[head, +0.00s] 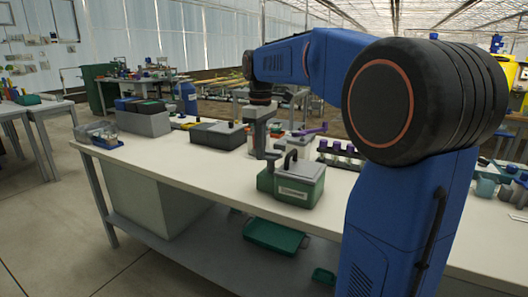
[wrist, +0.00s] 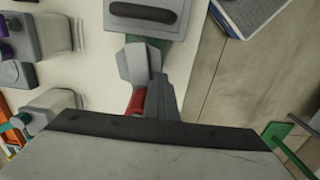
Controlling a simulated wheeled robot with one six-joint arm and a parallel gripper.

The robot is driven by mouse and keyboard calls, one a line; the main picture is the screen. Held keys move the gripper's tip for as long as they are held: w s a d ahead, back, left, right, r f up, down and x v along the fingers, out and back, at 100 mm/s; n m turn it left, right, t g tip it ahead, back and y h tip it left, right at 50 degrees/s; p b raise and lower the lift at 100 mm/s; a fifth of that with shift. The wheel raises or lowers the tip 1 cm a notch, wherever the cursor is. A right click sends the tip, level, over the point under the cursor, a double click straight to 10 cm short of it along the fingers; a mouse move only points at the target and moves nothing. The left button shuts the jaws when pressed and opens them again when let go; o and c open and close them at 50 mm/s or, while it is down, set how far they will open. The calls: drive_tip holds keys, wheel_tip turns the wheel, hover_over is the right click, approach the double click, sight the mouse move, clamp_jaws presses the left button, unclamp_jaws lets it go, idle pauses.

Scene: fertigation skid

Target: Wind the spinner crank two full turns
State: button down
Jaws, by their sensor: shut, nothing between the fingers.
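A purple crank-like arm (head: 309,131) sits on a low grey base behind my gripper, to its right in the head view; I take it for the spinner crank. In the wrist view, purple parts (wrist: 5,49) show at the left edge by a grey body; I cannot tell whether they are the same crank. My gripper (head: 269,157) points down over the bench, shut and empty, beside a green box with a grey lid and black handle (head: 292,185). In the wrist view, the fingers (wrist: 146,75) are together, apart from the purple parts. A red piece (wrist: 136,101) shows beside them.
The white bench (head: 190,168) carries a dark case (head: 216,136) at left and a rack with purple caps (head: 340,152) at right. A green tray (head: 275,237) lies on the lower shelf. Bare bench lies left of the green box.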

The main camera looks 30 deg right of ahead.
drive_tip(key=shift+w, duration=0.1)
drive_tip(key=shift+w+d, duration=0.2)
drive_tip(key=shift+w, duration=0.65)
drive_tip(key=c, duration=2)
unclamp_jaws()
drive_tip(key=shift+c, duration=0.2)
wheel_tip(320, 180, up, 17)
drive_tip(key=shift+r, duration=0.15)
drive_tip(key=s+a+f+m+t, duration=0.2)
drive_tip(key=s+a+f+m, duration=0.1)
drive_tip(key=s+f, duration=1.2)
drive_tip(key=s+a+f+m+t, duration=0.2)
drive_tip(key=s+a+f, duration=0.3)
drive_tip(key=s+f, duration=1)
wheel_tip(320, 180, down, 4)
drive_tip(key=shift+s+f+m+t, duration=0.1)
drive_tip(key=shift+s+m+t, duration=0.3)
drive_tip(key=shift+m, duration=0.5)
